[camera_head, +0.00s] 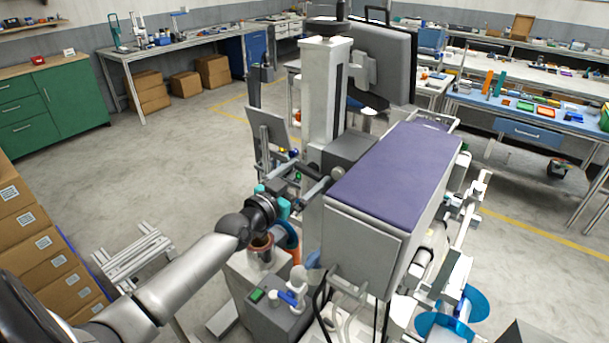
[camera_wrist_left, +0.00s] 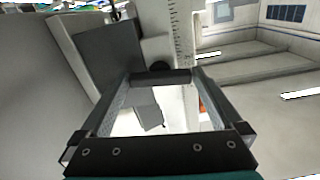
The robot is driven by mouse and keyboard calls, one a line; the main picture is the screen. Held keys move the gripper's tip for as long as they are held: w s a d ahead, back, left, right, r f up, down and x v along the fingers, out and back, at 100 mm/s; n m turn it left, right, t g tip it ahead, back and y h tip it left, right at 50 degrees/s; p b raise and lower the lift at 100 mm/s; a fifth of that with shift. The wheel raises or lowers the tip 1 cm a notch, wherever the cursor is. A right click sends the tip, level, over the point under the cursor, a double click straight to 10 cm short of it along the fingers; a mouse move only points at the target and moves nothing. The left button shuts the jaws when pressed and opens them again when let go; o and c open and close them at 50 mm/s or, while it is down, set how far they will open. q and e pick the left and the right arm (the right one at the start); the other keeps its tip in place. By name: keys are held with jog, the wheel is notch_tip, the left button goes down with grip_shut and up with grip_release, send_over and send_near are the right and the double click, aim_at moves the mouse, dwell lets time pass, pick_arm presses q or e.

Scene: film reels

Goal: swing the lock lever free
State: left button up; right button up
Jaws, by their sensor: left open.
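My left gripper (camera_head: 303,187) reaches in from the left and is at the near side of the machine's pale upright column (camera_head: 324,100). In the left wrist view its two fingers (camera_wrist_left: 162,80) are spread apart. A short dark bar (camera_wrist_left: 161,76) lies across between the fingertips, with a dark round knob just beyond it. I cannot tell whether the fingers touch the bar, or whether it is the lock lever. In the head view a grey rod with a rounded end (camera_head: 337,173) shows just past the gripper. My right gripper is not in view.
A grey box with a purple top (camera_head: 395,165) stands right of the gripper, close to it. A monitor (camera_head: 382,60) is behind the column. A grey control box with a green button (camera_head: 258,296) is below my wrist.

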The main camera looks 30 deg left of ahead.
pick_arm(q)
jog(key=c, duration=1)
jog(key=shift+n, duration=0.8)
jog(key=o, duration=1)
jog(key=shift+s, duration=0.1)
jog(key=s+a+b, duration=0.1)
jog(key=s, duration=1.4)
